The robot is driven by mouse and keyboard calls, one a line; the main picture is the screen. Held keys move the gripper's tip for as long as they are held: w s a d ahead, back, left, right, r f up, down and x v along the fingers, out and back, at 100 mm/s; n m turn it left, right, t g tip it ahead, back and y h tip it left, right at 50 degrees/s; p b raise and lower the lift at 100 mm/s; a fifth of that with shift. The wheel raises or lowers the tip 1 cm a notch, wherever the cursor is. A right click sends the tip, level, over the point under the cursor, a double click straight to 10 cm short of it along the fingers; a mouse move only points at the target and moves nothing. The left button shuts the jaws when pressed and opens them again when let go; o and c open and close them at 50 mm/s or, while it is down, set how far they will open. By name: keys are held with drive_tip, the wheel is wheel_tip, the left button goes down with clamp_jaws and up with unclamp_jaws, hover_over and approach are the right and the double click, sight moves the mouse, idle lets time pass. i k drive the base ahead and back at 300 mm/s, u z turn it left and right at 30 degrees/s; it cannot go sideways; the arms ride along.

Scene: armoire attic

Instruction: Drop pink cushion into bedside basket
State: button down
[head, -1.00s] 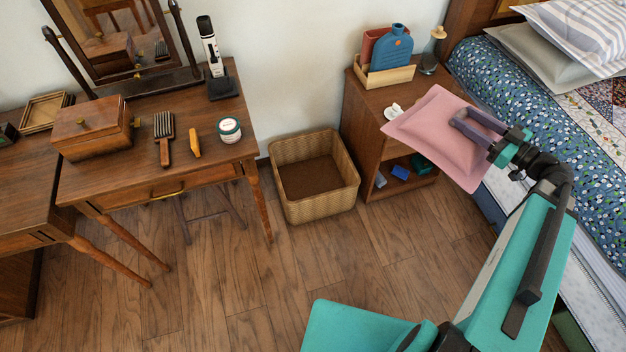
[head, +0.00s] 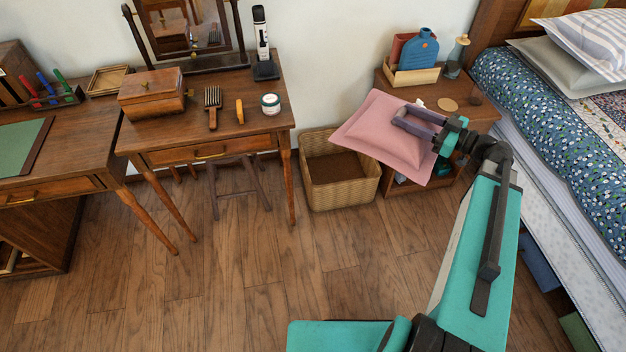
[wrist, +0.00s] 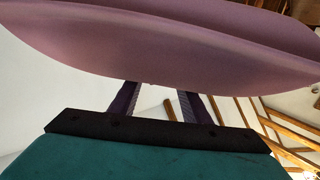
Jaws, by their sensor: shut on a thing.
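The pink cushion (head: 386,132) is held in the air in the head view, tilted. My gripper (head: 408,121) is shut on its right part. In the wrist view the cushion (wrist: 170,40) fills the top, with the dark fingers (wrist: 155,100) reaching up to it; their tips are hidden by the cushion. The woven bedside basket (head: 338,190) stands on the floor to the lower left of the cushion. Its inside looks empty where it shows. In the head view the cushion covers the basket's upper right corner; its height above the rim cannot be told exactly.
The nightstand (head: 478,112) is behind the cushion, with a wooden caddy (head: 413,76) and a blue bottle (head: 421,48) on it. A dressing table (head: 205,140) stands left of the basket. The bed (head: 560,130) is on the right. Floor in front is clear.

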sight(338, 178)
drive_tip(key=u, duration=0.55)
drive_tip(key=k, duration=0.95)
drive_tip(key=u, duration=0.45)
drive_tip(key=i, duration=1.5)
drive_tip(key=u, duration=0.65)
